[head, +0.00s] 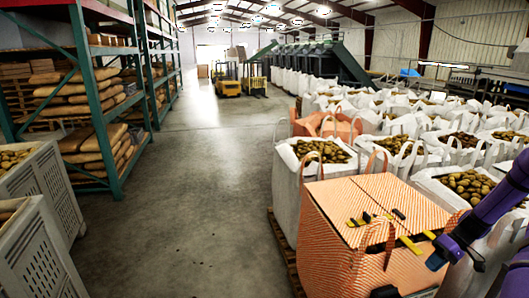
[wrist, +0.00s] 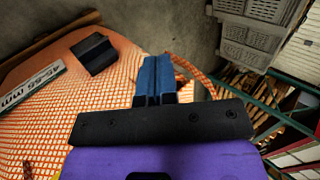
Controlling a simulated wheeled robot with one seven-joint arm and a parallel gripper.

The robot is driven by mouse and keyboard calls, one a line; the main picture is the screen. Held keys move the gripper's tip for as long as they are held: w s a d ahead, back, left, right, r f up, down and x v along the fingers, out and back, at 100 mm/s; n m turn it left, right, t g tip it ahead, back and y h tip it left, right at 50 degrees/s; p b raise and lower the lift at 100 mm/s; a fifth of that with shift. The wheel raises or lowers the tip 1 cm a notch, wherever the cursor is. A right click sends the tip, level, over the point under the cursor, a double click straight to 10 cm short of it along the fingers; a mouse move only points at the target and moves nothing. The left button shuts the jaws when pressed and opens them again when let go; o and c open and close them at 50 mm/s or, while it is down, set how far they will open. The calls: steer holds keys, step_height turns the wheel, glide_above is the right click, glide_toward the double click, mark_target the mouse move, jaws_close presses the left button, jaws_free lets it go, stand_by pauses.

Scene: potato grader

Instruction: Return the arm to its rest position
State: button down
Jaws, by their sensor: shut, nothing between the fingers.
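My purple arm (head: 492,208) reaches in from the right edge in the head view. My gripper (head: 437,261) is over the right side of the closed orange-striped bag (head: 340,215). In the wrist view my gripper (wrist: 157,78) has its two blue fingers together, with nothing between them. The orange bag (wrist: 90,125) lies below and to the left of the fingers there. A black block (wrist: 94,53) and a white label strip reading "45-55 mm" (wrist: 30,86) are on the bag, apart from the fingers.
Yellow-and-black pieces (head: 362,219) and a small black piece (head: 399,214) lie on the bag top. White potato bags (head: 286,185) crowd the right. Grey crates (head: 38,255) and pallet racks (head: 125,150) line the left. The concrete aisle (head: 195,180) between is clear.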

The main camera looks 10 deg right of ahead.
steer(key=w+a+r+h, duration=0.1)
steer(key=a+r+h, duration=0.1)
steer(key=a+r, duration=0.6)
steer(key=a+r+h, duration=0.3)
steer(key=a+r, duration=0.2)
steer(key=r, duration=0.8)
steer(key=w+a+r+h, duration=0.1)
steer(key=a+r+h, duration=0.1)
steer(key=a+r, duration=0.6)
steer(key=s+a+r+t, duration=0.3)
steer(key=s+a+r, duration=0.3)
steer(key=s, duration=0.3)
steer(key=s+a+r+t+h, duration=0.1)
steer(key=s+a+r+t, duration=0.1)
steer(key=s+a+r, duration=0.5)
steer(key=s+r, duration=0.1)
steer(key=s, duration=0.2)
steer(key=shift+s+r+t+h, duration=0.2)
steer(key=shift+t+h, duration=0.1)
steer(key=shift+t, duration=0.1)
